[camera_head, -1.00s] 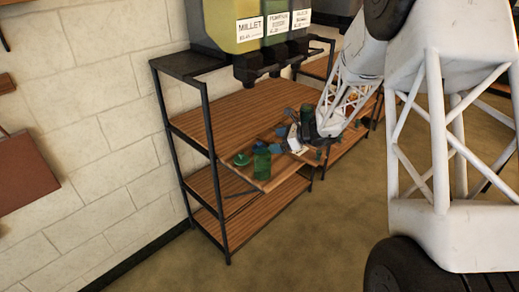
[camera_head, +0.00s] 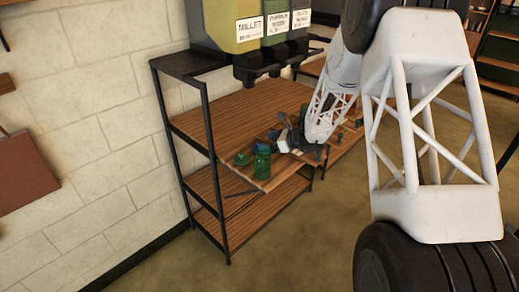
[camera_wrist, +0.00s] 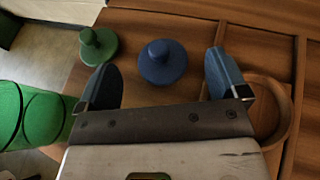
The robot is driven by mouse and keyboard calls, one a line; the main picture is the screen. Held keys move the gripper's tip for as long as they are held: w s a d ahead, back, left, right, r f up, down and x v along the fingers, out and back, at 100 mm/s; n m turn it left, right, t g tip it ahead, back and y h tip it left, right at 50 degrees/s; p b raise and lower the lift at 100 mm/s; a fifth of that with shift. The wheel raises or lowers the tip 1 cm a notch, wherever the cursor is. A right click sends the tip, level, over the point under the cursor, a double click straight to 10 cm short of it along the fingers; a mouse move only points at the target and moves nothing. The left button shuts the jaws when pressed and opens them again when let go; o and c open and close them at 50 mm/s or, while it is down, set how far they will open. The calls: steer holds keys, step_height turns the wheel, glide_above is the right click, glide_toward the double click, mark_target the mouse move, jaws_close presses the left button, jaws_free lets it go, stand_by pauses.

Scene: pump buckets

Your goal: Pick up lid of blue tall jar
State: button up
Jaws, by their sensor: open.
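A blue round lid (camera_wrist: 161,66) with a knob on top lies on the wooden shelf in the wrist view, between and slightly beyond the two fingers of my gripper (camera_wrist: 163,82). The fingers are apart, with nothing held between them. In the head view my gripper (camera_head: 286,139) is low over the shelf's front part, to the right of the green jar. I cannot make out the blue tall jar for certain in either view.
A green knobbed lid (camera_wrist: 98,46) lies left of the blue lid. A green jar (camera_wrist: 32,116) stands near my left finger, also in the head view (camera_head: 262,163). A wooden ring (camera_wrist: 281,112) is by the right finger. Dispensers (camera_head: 232,25) hang above the shelf (camera_head: 235,110).

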mark_target(256, 147)
steer(key=shift+w+a+f, duration=0.1)
steer(key=shift+a+f, duration=0.1)
steer(key=shift+a, duration=0.15)
steer(key=shift+a, duration=0.1)
steer(key=shift+x, duration=2.5)
steer(key=shift+c, duration=0.2)
steer(key=c, duration=1)
steer(key=shift+r, duration=0.1)
step_height(256, 147, up, 10)
